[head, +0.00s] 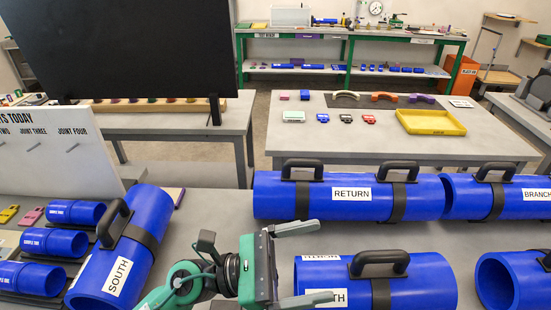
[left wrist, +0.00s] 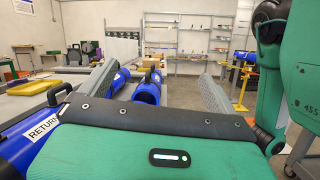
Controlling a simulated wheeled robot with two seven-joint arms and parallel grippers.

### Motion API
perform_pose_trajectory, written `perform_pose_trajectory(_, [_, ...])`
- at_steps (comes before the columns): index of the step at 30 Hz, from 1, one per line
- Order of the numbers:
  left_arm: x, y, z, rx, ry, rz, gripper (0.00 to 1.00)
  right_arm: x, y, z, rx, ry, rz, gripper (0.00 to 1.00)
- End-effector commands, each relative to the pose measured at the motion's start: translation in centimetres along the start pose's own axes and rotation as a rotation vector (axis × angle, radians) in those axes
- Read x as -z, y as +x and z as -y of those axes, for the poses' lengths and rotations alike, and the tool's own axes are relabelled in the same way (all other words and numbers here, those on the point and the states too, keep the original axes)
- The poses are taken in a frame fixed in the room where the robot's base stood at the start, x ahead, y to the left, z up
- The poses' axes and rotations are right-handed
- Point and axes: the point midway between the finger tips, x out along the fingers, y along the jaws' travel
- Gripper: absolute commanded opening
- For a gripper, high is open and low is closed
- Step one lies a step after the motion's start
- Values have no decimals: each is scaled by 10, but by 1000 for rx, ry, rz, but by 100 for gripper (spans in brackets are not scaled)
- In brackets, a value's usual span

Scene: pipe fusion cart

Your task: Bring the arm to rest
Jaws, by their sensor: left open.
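My left gripper (head: 302,264) reaches in from the bottom of the head view, green with grey fingers. Its fingers are spread wide with nothing between them. It hangs over the near table, between the blue SOUTH pipe (head: 136,240) on its left and a blue pipe with a partly hidden label (head: 428,283) on its right. The lower finger overlaps that pipe in the picture; I cannot tell if they touch. In the left wrist view the gripper's two fingers (left wrist: 160,78) also stand apart and empty. My right gripper is not in view.
The blue RETURN pipe (head: 278,198) lies just beyond the gripper, with the BRANCH pipe (head: 460,197) to its right. Small blue sample pipes (head: 54,243) sit at left. A grey table with a yellow tray (head: 432,122) stands behind. Bare tabletop (head: 215,208) shows between SOUTH and RETURN.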

Motion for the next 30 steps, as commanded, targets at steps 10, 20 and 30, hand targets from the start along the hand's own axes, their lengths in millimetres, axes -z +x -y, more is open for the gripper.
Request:
perform_pose_trajectory(10, [-34, -90, -96, -628, -791, 573, 94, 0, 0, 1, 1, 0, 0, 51])
perform_pose_trajectory(20, [51, -235, -111, -1214, -1494, 1156, 94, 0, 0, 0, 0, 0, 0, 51])
perform_pose_trajectory(30, [159, -335, 0, 1761, 1873, -1669, 94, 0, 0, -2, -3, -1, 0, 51])
